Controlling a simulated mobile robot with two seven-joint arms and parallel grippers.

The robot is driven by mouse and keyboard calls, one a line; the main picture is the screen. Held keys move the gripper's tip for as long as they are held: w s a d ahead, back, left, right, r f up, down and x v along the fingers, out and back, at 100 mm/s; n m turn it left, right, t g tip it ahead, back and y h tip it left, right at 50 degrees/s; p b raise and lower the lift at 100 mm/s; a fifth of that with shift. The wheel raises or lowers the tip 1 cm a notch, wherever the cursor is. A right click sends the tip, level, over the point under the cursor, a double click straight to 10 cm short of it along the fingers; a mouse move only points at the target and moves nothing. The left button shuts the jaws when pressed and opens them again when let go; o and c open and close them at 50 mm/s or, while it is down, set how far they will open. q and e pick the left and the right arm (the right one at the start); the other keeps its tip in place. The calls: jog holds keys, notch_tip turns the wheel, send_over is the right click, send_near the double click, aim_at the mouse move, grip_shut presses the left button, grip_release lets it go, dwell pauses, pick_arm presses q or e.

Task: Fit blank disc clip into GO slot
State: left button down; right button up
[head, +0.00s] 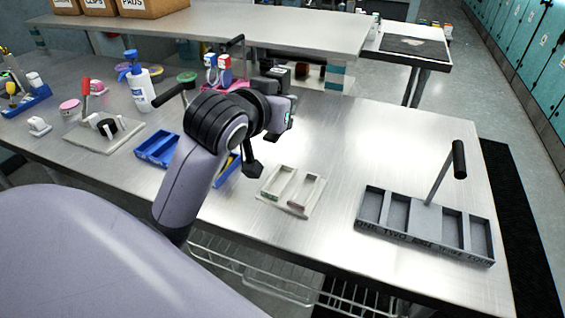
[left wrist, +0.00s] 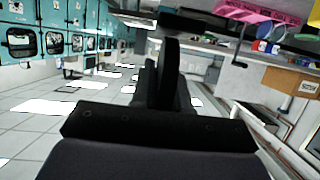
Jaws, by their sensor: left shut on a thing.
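My left gripper (head: 284,80) is above the middle of the table and points towards the back. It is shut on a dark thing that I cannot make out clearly. In the left wrist view a narrow black plate (left wrist: 168,75) stands between its dark fingers. I cannot tell whether this is the blank disc clip. A pale two-slot tray (head: 262,192) lies near the front edge, below and apart from the gripper. Its left slot has a green mark and its right slot a reddish one. I cannot read GO on it. My right gripper is not in view.
A grey four-compartment tray (head: 428,244) with an upright handle (head: 459,160) stands at the right. A blue tray (head: 150,153) lies left of my arm, near a white bottle (head: 141,92). A raised shelf (head: 300,35) runs behind.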

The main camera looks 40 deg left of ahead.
pick_arm(q)
notch_tip(320, 180, down, 14)
dwell(0.5)
jog(key=shift+f, duration=0.15)
jog(key=c, duration=1.1)
grip_release()
